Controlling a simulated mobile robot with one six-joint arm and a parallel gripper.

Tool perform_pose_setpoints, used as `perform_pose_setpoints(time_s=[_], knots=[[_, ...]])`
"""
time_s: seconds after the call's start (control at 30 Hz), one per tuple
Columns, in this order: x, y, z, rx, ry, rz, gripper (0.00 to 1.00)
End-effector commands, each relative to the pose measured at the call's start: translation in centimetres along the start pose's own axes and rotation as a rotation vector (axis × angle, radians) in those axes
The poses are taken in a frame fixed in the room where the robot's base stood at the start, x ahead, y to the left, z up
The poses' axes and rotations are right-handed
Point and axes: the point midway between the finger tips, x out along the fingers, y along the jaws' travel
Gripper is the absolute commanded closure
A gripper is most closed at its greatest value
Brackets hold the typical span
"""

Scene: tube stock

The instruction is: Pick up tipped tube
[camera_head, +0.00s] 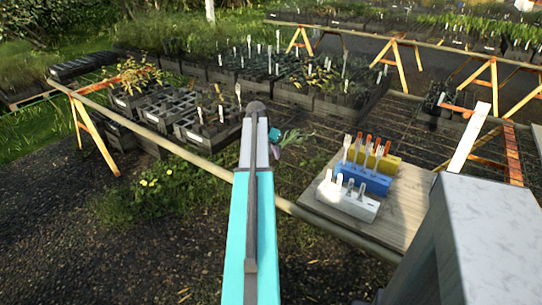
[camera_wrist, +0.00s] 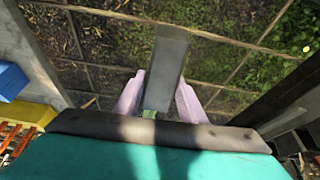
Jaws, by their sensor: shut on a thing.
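My gripper (camera_wrist: 158,92) shows two pale purple fingers in the wrist view. They are shut on a dark grey tapered tube (camera_wrist: 167,65) that lies between them and reaches toward the top of the picture. A bit of green shows at the tube's near end. In the head view my gripper (camera_head: 276,151) is partly hidden behind my turquoise arm. A green leafy sprig (camera_head: 293,137) sticks out to its right. The tube itself is mostly hidden there.
White, blue and yellow blocks (camera_head: 362,178) with upright tags stand on a wooden board (camera_head: 400,215) to the right. Black crates of tubes (camera_head: 160,115) fill the bench at left and behind. Wire mesh and a wooden rail (camera_head: 205,168) lie below my gripper.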

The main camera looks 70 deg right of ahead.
Motion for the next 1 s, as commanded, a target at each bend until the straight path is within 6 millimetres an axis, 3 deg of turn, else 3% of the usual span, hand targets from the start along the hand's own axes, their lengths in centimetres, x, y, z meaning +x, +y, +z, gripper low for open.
perform_pose_setpoints(time_s=[0.17, 1.0], knots=[[-1.8, 0.1, -0.7, 0.001, 0.001, -0.001, 0.9], [-4.9, 9.6, 4.9, 0.002, 0.001, 0.0, 0.9]])
